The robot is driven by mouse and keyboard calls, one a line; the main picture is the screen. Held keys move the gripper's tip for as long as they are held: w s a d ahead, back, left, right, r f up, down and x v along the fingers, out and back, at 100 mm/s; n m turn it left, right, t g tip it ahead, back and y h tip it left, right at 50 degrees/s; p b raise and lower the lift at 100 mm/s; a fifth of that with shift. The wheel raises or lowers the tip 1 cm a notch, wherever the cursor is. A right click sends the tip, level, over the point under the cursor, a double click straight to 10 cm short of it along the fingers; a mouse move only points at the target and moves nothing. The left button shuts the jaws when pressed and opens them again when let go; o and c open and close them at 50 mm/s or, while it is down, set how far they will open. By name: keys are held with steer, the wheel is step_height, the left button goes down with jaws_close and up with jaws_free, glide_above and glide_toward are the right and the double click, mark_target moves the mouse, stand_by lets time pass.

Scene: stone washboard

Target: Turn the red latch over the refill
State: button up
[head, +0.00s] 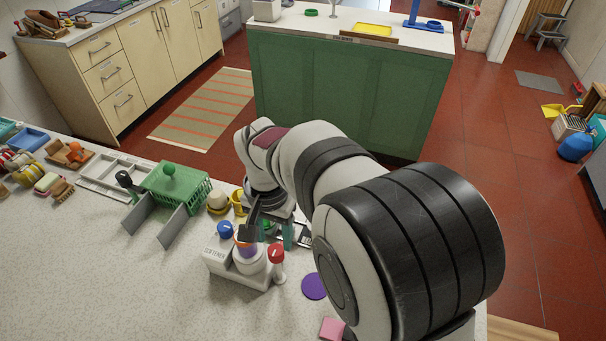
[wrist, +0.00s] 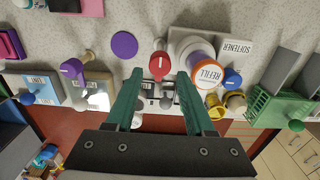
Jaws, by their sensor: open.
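The red latch (head: 276,252) sits on top of a white post beside the refill. In the wrist view the red latch (wrist: 160,66) appears between my fingertips, with its narrow end pointing up the picture, not across the refill. The refill (wrist: 206,73) has a white top lettered REFILL and an orange ring. It stands in a pale holder (head: 250,281) marked SOFTENER; in the head view its top is partly hidden by my gripper. My gripper (wrist: 159,74) has teal fingers, open on either side of the latch in the picture. Contact cannot be told.
A blue knob (head: 225,230) and yellow cups (wrist: 236,102) stand near the refill. A green basket (head: 178,185) with grey panels is to the left in the head view. A purple disc (head: 314,286) and a pink block (head: 332,328) lie to the right. The front-left counter is clear.

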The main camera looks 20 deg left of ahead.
mark_target(275, 250)
steer(key=shift+f, duration=2.2)
jaws_close()
